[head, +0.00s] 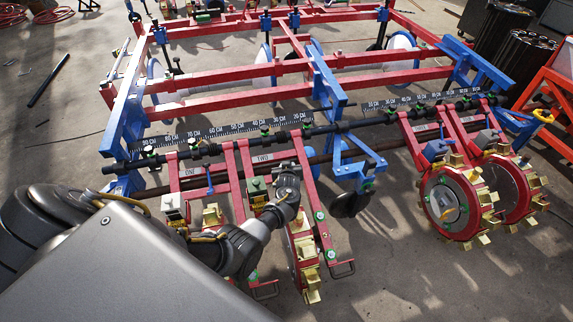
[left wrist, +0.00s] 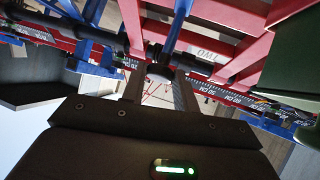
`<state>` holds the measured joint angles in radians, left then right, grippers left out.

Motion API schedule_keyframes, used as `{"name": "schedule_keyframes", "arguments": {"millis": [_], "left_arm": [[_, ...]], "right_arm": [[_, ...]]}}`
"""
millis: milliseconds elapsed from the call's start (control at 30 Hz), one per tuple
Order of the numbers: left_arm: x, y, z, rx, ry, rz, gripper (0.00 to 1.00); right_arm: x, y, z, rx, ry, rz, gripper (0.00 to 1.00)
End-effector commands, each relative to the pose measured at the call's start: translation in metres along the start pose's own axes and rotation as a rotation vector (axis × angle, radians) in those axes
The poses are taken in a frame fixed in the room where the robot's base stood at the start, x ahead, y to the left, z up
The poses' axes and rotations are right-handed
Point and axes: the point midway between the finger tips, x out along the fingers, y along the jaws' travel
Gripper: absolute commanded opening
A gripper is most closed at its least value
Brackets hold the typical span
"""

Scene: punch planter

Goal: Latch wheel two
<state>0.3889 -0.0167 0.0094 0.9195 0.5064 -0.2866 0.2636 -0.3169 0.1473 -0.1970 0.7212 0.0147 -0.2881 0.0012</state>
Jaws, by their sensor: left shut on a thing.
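Wheel two (head: 304,262) is a narrow wheel with brass-coloured cups, seen nearly edge-on between red arms below the "TWO" label (head: 263,157). My left gripper (head: 288,172) is at the upper part of this unit, just right of the label. In the left wrist view the label (left wrist: 204,55) shows upside down. A blue latch handle (left wrist: 178,26) runs down to between the fingertips of my left gripper (left wrist: 160,78), which is shut on it. In the head view the gripper hides this handle. My right gripper is in neither view.
Wheel one's unit (head: 187,183) with its own blue handle (head: 209,180) stands just left. A black toolbar (head: 230,143) with a centimetre scale crosses behind. Two larger red wheels (head: 455,205) with brass cups stand at the right. The concrete floor (head: 400,285) is clear in front.

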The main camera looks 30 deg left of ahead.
Motion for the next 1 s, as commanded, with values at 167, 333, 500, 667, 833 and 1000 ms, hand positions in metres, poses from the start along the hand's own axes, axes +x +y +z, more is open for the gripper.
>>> {"name": "schedule_keyframes", "arguments": {"millis": [167, 333, 500, 667, 833, 1000], "left_arm": [[-0.0036, 0.0023, 0.011, 0.003, -0.016, 0.003, 0.0], [-0.0042, 0.0023, 0.013, 0.003, -0.019, 0.003, 0.0], [-0.0042, 0.0023, 0.0141, 0.004, -0.021, 0.003, 0.0], [-0.0043, 0.0021, 0.015, 0.004, -0.023, 0.003, 0.36], [-0.0037, 0.0015, 0.0121, 0.003, -0.017, 0.002, 0.51], [-0.0035, 0.0003, 0.0103, 0.002, -0.014, 0.0, 0.51]], "right_arm": [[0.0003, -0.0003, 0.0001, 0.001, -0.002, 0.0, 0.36], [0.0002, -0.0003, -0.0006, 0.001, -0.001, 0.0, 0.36], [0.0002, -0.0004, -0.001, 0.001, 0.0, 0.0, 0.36], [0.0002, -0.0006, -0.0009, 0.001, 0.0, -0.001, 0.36], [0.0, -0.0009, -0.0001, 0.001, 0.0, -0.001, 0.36], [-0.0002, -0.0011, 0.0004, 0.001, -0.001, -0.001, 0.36]]}}
